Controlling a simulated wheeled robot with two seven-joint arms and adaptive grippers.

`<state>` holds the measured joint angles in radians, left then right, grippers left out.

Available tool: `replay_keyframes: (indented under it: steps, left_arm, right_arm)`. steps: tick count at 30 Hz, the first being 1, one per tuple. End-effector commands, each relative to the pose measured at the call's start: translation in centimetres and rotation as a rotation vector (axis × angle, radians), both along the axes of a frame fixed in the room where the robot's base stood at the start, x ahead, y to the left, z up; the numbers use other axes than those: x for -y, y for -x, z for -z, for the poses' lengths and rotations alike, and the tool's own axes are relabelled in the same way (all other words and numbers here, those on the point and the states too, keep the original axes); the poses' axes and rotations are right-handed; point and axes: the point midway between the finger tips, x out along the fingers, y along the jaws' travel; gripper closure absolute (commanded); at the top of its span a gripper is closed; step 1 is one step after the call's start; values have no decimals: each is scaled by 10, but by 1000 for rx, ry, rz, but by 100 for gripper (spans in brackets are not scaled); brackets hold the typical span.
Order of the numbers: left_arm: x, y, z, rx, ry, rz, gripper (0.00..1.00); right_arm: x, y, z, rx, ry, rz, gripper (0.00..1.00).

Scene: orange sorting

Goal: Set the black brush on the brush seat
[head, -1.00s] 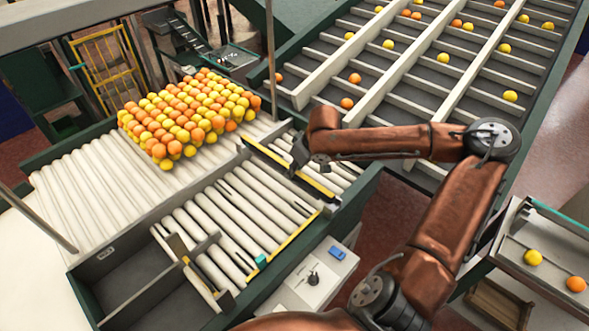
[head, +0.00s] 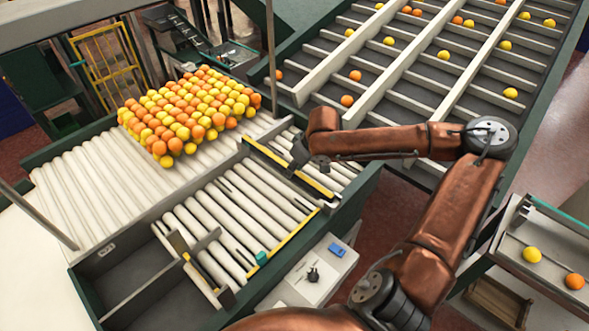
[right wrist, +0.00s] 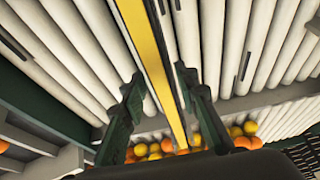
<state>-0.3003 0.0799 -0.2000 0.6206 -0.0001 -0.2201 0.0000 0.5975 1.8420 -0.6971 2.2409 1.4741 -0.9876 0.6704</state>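A long narrow bar with a yellow top and a dark side (head: 262,156) lies across the rollers; I take it to be the black brush, but no bristles can be made out. In the right wrist view the yellow bar (right wrist: 150,50) runs lengthwise between the fingers of my right gripper (right wrist: 158,82). The fingers stand apart, with a gap on each side of the bar. In the head view my right gripper (head: 299,160) is over the bar, its tips partly hidden by the wrist. I cannot tell which part is the brush seat. My left gripper is not in view.
A pile of oranges and yellow fruit (head: 190,112) lies on the rollers behind the bar. A yellow edge strip (head: 290,238) with a teal block (head: 262,258) borders the front rollers. A control box (head: 318,272) and an empty dark bin (head: 112,268) are nearby.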

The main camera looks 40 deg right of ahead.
Motion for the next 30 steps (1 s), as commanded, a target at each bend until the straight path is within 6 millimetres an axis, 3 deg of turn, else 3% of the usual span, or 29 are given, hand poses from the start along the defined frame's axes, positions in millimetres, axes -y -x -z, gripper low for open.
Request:
replay_keyframes:
  steps: [3, 14, 30]
  left_arm:
    - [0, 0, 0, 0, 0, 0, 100]
    - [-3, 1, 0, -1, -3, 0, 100]
    - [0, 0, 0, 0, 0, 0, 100]
  right_arm:
    - [0, 0, 0, 0, 0, 0, 63]
    - [1, 3, -6, -1, 2, 2, 63]
    - [5, 39, -97, 1, 2, 2, 63]
